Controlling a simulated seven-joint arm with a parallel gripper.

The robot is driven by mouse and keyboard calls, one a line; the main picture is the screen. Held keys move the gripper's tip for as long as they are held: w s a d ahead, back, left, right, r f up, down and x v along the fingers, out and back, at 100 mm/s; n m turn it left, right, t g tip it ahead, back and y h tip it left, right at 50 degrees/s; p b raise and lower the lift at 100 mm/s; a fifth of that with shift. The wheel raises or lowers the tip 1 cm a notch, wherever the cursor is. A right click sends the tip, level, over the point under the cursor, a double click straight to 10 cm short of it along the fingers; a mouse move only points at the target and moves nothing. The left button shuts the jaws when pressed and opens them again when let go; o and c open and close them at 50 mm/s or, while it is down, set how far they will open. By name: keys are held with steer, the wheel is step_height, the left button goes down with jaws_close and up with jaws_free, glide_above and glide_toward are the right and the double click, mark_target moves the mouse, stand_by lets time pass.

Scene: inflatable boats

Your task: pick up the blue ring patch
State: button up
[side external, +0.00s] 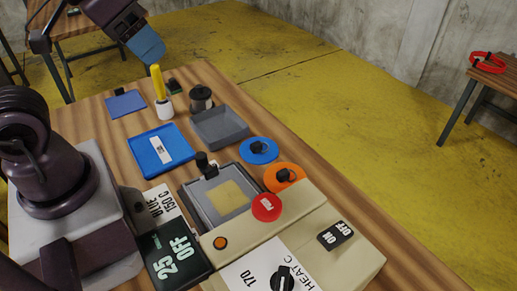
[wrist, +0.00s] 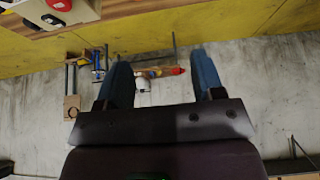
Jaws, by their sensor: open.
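The blue ring patch (side external: 258,151) is a round blue disc with a black knob at its centre. It lies flat on the wooden table near the right edge in the side view. My gripper (side external: 150,52) is high above the far end of the table, up and left of the patch and well apart from it. In the wrist view my gripper (wrist: 164,75) shows two blue fingers spread apart with nothing between them. I cannot make out the blue patch in the wrist view.
An orange ring patch (side external: 284,178) lies just in front of the blue one. A grey tray (side external: 220,127), a blue tray (side external: 160,149) and a press machine (side external: 290,235) with a red knob (side external: 266,207) stand nearby. A yellow-handled tool (side external: 158,84) stands upright at the far end.

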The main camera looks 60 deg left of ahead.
steer(key=m+g, duration=0.6)
steer(key=m, duration=1.2)
glide_above(256, 143)
step_height(256, 143, down, 22)
steer(key=f, duration=0.6)
steer(key=shift+d+f, duration=0.35)
steer(key=shift+a+f, duration=0.15)
steer(key=shift+f, duration=1.3)
steer(key=shift+a+f, duration=0.1)
steer(key=shift+f, duration=1.35)
steer(key=c, duration=1)
